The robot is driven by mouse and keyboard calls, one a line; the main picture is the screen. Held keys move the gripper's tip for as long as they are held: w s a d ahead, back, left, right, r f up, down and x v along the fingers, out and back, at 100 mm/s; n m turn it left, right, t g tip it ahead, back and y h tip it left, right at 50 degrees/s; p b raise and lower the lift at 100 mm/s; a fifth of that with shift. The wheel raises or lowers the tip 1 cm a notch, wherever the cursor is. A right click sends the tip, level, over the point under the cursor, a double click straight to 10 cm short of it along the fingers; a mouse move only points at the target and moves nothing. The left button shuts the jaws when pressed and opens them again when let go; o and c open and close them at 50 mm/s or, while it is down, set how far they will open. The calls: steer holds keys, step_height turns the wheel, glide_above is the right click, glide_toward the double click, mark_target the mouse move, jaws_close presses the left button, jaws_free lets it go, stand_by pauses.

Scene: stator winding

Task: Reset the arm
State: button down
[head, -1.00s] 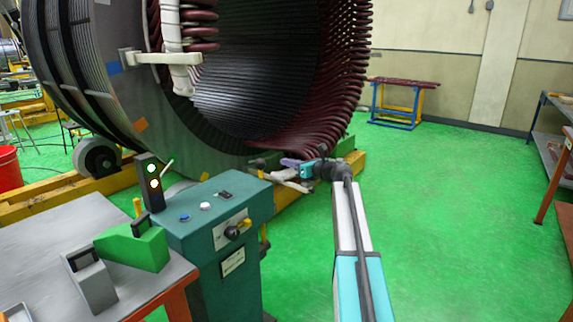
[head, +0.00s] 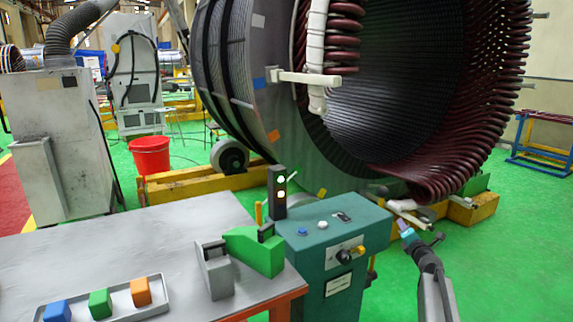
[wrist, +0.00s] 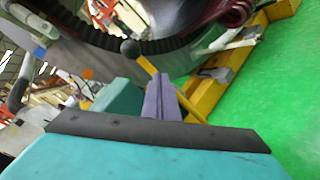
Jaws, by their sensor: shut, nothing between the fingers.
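My gripper (head: 405,229) is at the lower right of the head view, at the end of my raised arm, just right of the green control console (head: 335,240). In the wrist view its purple fingers (wrist: 160,98) are together with nothing between them. The console carries a lever with a dark round knob (wrist: 130,48), seen close beyond the fingers in the wrist view. The large stator (head: 300,100) with dark red coils stands behind the console.
A grey table (head: 130,245) at the left holds a tray (head: 75,312) with blue, green and orange blocks, and a green block (head: 255,250) beside a grey holder (head: 215,270). A red bucket (head: 150,156) stands behind. Green floor (head: 500,260) is free at the right.

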steer(key=s+a+f+m+g+h+p, duration=0.1)
steer(key=s+a+f+m+g, duration=0.4)
steer(key=s+f, duration=0.55)
steer(key=s+a+f+m+g+h+p, duration=0.1)
steer(key=s+a+f+m+g+h, duration=0.15)
steer(key=s+f+m, duration=0.85)
steer(key=s+a+f+m+g+h+p, duration=0.1)
steer(key=s+a+f+m+g, duration=0.3)
steer(key=f, duration=1.1)
steer(key=s+a+f+m+g+y+p, duration=0.1)
steer(key=s+a, duration=0.4)
steer(key=s, duration=0.8)
steer(key=s+a+f+m+g+y, duration=0.2)
steer(key=s+a+f+g, duration=0.2)
steer(key=s, duration=0.9)
steer(key=s+a+f+m+g+y+p, duration=0.1)
steer(key=s+a+g, duration=0.5)
steer(key=s, duration=0.7)
steer(key=shift+s+a+f+m+y+p, duration=0.15)
steer(key=shift+a+f+m+y+p, duration=0.15)
steer(key=shift+a+f+m+y, duration=0.35)
steer(key=shift+d+g, duration=0.15)
steer(key=shift+g, duration=0.1)
